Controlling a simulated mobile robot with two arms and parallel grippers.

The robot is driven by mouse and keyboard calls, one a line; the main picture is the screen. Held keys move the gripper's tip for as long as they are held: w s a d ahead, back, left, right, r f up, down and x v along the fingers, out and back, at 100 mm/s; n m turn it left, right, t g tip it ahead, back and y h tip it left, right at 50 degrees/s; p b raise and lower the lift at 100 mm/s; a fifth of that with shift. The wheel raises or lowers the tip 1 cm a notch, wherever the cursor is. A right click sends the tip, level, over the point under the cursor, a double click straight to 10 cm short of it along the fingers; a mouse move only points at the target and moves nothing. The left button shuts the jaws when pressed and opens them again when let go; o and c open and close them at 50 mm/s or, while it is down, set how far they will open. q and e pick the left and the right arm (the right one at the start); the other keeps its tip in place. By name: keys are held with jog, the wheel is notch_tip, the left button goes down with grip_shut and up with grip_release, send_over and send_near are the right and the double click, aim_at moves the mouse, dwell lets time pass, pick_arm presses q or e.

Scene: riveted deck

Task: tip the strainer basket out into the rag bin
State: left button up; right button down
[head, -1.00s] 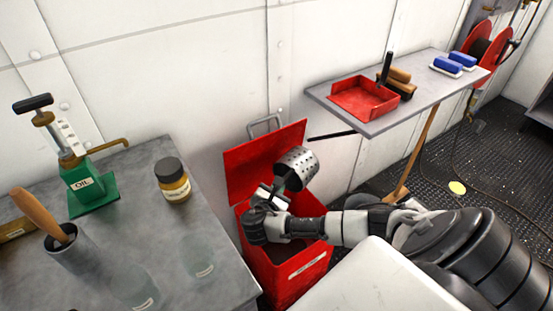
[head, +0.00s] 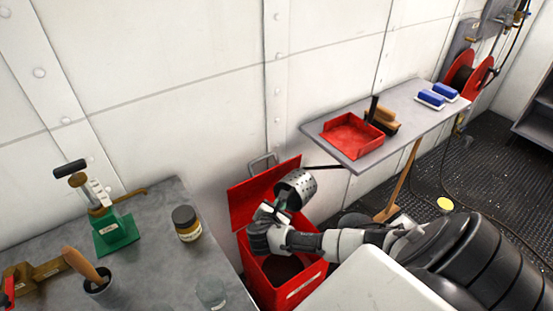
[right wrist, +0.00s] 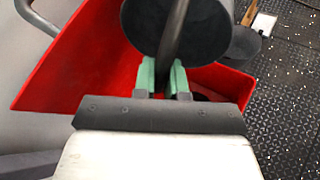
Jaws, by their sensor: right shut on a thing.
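The strainer basket (head: 296,187) is a perforated metal cup, tilted on its side above the rag bin. My right gripper (head: 274,211) is shut on its handle. In the right wrist view the green fingertips (right wrist: 162,77) close on the dark handle, and the rounded basket (right wrist: 178,25) is just beyond them. The rag bin (head: 292,288) is a red box with its red lid (head: 262,190) standing open against the wall. Its inside looks dark, and my arm hides part of the opening. I cannot see what is in the basket. My left gripper is not in view.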

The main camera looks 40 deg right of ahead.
jog(key=d+r+m+g+y+p, duration=0.3)
jog(key=r+y+p, duration=0.5)
jog(key=r+p, duration=0.65)
jog(key=w+d+r+g+y+b, duration=0.1)
jog(key=w+d+r+y+b, duration=0.1)
jog(key=d+r+y+b, duration=0.4)
jog(key=shift+w+d+r+y+b, duration=0.15)
jog(key=shift+w+d+y+b, duration=0.5)
jog(key=shift+d, duration=1.4)
jog(key=shift+s, duration=0.25)
